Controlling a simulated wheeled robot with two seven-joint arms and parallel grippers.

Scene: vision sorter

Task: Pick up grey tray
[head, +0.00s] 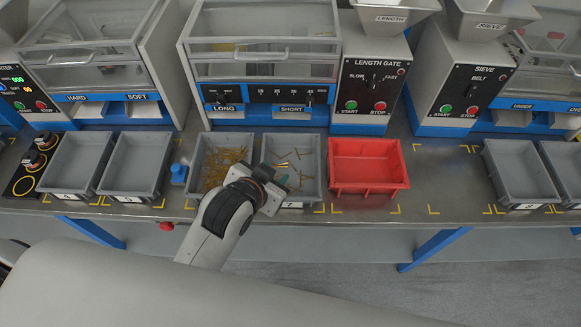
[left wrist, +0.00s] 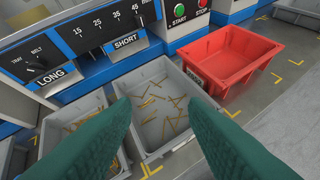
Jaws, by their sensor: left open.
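Several grey trays stand on the bench. The tray under the SHORT chute (head: 311,160) holds a few thin brass-coloured pieces, and it also shows in the left wrist view (left wrist: 150,79). The tray under the LONG chute (head: 198,158) holds many such pieces. My left gripper (head: 279,181) is above the front part of the SHORT tray, partly hiding it and the right side of the LONG tray. In the left wrist view its two green fingers (left wrist: 165,125) are apart with nothing between them, and the tray lies beyond them. My right gripper is not in view.
A red tray (head: 367,178) stands just right of the SHORT tray. More grey trays stand at left (head: 76,165) (head: 137,167) and right (head: 517,170). A small blue object (head: 179,173) is left of the LONG tray. Bare bench (head: 445,180) lies right of the red tray.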

